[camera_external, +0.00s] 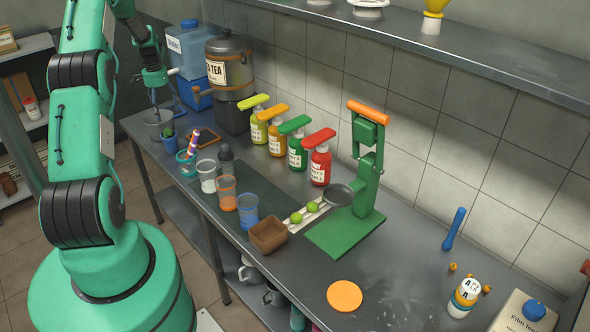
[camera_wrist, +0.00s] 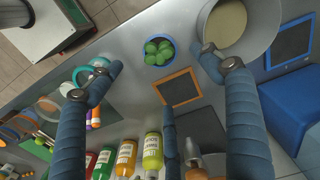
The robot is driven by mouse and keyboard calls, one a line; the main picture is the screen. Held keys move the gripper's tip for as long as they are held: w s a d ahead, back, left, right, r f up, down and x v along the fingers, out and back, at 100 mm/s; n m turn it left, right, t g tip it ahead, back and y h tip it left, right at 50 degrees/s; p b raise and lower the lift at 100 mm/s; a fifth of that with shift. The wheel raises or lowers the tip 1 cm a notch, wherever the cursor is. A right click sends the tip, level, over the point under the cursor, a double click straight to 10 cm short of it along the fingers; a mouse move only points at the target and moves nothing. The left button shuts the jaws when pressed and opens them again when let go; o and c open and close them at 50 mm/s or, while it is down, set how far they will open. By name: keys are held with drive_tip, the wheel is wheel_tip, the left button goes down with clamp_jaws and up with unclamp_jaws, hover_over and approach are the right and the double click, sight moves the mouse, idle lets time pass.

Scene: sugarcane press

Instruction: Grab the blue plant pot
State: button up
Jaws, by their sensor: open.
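The blue plant pot (camera_wrist: 149,60) holds a round green plant and stands upright on the steel counter in the wrist view. In the external view the small blue pot (camera_external: 169,146) is at the counter's far left end, just in front of a grey pot. My gripper (camera_wrist: 158,68) is open and empty, with its fingers spread to the left and right of the blue pot in the picture and a third finger below. In the external view my gripper (camera_external: 156,92) hangs above that end of the counter. I see no contact with the blue pot.
The large grey pot (camera_wrist: 259,22) is close to the right finger. An orange-framed slate (camera_wrist: 178,88) lies beside the blue pot. A teal cup (camera_external: 184,168) with colourful straws stands nearby, and several bottles (camera_external: 275,137) line the wall.

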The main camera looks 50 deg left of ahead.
sight(168, 135)
drive_tip(key=shift+s+a+f, duration=0.1)
drive_tip(key=shift+a, duration=0.05)
drive_tip(key=shift+f, duration=4.3)
drive_tip(key=shift+f, duration=0.1)
drive_tip(key=shift+f, duration=2.5)
drive_tip(key=shift+s, duration=0.1)
drive_tip(key=c, duration=1.5)
drive_tip(key=shift+r, duration=0.2)
drive_tip(key=shift+c, duration=0.2)
